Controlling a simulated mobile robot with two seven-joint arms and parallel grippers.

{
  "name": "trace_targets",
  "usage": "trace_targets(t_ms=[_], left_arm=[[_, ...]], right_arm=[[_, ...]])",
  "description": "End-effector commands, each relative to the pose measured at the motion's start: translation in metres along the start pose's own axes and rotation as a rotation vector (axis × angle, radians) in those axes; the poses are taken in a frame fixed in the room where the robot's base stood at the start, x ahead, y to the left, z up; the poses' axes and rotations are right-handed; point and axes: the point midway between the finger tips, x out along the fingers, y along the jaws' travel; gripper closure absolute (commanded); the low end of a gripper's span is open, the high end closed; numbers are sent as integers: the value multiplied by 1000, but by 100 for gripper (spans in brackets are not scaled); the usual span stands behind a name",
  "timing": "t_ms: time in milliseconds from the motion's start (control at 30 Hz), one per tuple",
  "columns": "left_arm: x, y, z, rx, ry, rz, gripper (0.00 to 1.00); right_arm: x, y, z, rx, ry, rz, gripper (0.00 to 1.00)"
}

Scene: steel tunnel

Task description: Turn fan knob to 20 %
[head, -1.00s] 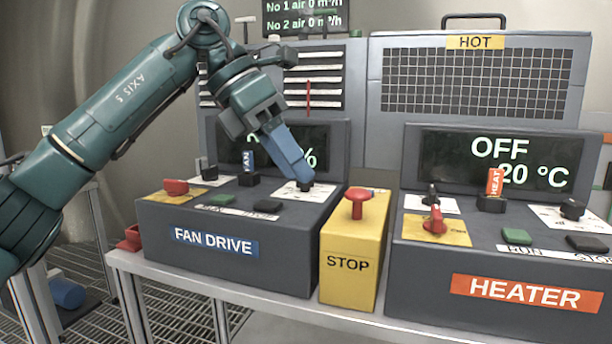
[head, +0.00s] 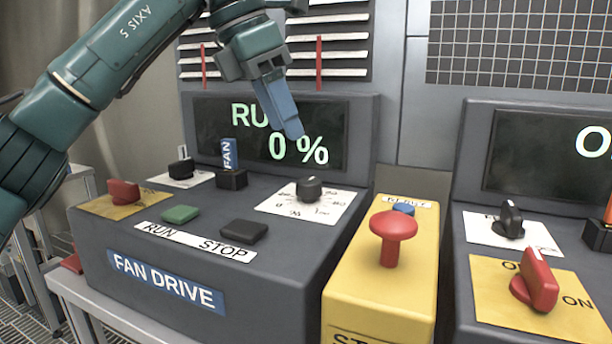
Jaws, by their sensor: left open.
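The fan knob (head: 309,189) is a small black dial on a white scale plate, on the top right of the dark grey fan drive box (head: 240,285). The fan display (head: 265,140) behind it reads "RU" and "0 %", partly covered by my gripper. My left gripper (head: 291,134) has blue fingers pointing down. It is open and empty, above and slightly behind the knob in the picture, apart from it. My right gripper is not in view.
The yellow stop box (head: 345,290) with a red mushroom button (head: 393,232) stands right of the fan box. A red switch (head: 123,192), green button (head: 180,214), black stop button (head: 243,231) and blue FAN tag (head: 228,154) sit left of the knob. The heater box (head: 476,175) stands at right.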

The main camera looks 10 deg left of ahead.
Motion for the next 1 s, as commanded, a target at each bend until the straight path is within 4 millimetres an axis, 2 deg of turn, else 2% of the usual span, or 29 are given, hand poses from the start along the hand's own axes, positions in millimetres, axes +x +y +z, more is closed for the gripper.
trace_targets(t_ms=[33,100,400,600,867,1000], left_arm=[[16,0,-2,0,3,-3,43],[31,0,-2,0,3,-2,43],[79,0,-1,0,1,-2,43],[90,0,0,0,-2,-1,43],[90,0,0,0,-1,-1,43],[90,0,0,0,-1,-1,55]], right_arm=[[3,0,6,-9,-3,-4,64],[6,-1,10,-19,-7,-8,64],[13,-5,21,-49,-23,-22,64],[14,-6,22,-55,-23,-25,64],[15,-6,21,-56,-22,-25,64],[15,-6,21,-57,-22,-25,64]])
